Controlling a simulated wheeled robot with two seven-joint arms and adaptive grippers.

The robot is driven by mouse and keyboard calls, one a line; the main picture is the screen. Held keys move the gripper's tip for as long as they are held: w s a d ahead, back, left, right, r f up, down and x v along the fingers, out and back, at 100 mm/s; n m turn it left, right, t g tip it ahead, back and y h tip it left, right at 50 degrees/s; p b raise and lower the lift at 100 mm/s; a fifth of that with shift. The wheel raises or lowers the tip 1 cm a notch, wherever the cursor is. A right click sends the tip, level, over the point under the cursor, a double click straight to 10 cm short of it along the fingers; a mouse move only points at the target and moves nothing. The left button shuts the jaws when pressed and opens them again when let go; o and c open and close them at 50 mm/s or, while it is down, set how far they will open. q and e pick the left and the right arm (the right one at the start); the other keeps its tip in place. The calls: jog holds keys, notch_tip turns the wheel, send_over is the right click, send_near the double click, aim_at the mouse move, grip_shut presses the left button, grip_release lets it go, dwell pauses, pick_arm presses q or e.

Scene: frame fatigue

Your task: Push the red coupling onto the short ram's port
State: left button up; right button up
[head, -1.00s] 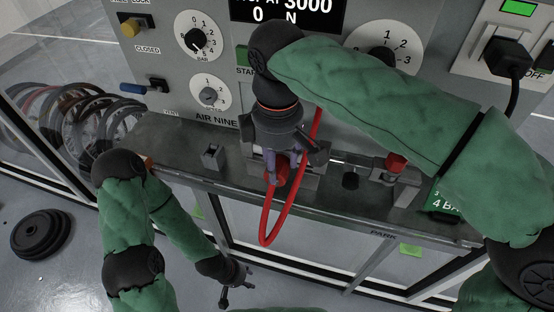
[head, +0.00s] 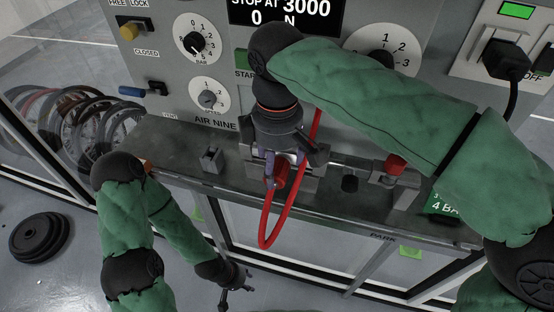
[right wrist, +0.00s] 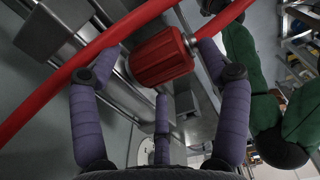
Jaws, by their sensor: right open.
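The red coupling (head: 281,176) sits at the front of the bench, below my right gripper (head: 284,170), on the end of a looping red hose (head: 266,228). In the right wrist view the coupling (right wrist: 162,57) lies between the spread purple fingers of my right gripper (right wrist: 160,78). The right finger is close to its end; I cannot tell whether they touch. The short ram's port is not clearly visible; the gripper and coupling cover that area. My left gripper (head: 237,286) hangs low in front of the bench, empty, with its fingers apart.
A metal bracket (head: 211,158) stands left on the bench. A fixture with a red cap (head: 396,164) stands right. The gauge panel (head: 225,60) rises behind.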

aim_at(277, 165)
jog(key=shift+r, duration=0.1)
notch_tip(277, 165, up, 12)
dwell(0.5)
dwell(0.4)
